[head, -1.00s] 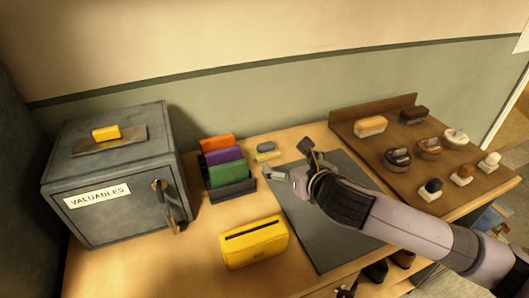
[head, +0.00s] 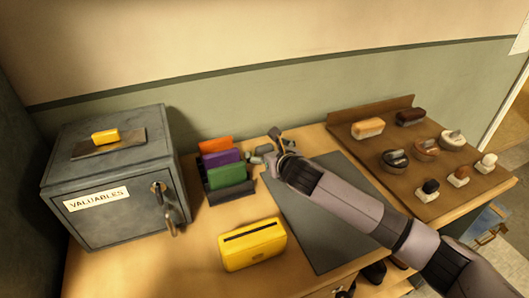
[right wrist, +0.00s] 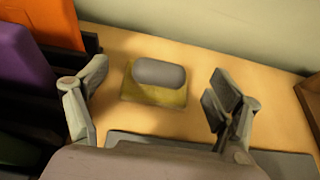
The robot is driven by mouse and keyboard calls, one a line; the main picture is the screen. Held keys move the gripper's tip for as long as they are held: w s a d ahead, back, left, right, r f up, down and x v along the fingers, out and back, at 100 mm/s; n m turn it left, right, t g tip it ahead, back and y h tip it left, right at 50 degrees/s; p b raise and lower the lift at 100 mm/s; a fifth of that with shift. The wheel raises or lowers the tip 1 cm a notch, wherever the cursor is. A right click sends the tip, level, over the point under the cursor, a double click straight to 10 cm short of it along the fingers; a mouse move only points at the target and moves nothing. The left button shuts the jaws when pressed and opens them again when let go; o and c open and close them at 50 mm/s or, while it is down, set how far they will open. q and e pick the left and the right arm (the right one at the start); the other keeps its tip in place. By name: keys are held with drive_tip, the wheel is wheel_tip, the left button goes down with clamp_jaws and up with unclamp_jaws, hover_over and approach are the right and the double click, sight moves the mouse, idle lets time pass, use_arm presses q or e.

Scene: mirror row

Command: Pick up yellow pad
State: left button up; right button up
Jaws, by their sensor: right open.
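The yellow pad (right wrist: 152,97) is a flat, dull yellow piece on the wooden table in the right wrist view. A grey rounded block (right wrist: 158,73) lies over its far part and seems to rest on it. My right gripper (right wrist: 158,80) is open, one finger to the left of the pad and one to the right, touching neither as far as I can see. In the head view the right gripper (head: 266,146) is at the back of the table and hides most of the pad. My left gripper is not in view.
A rack with orange, purple (head: 222,157) and green cases stands just left of my right gripper. A grey safe (head: 110,190) and a yellow slotted box (head: 253,244) are farther left and in front. A brown board (head: 470,195) with brushes is at right. A dark mat (head: 330,235) lies below my arm.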

drive_tip(key=shift+x, duration=1.2)
drive_tip(key=shift+s, duration=0.1)
drive_tip(key=c, duration=1.2)
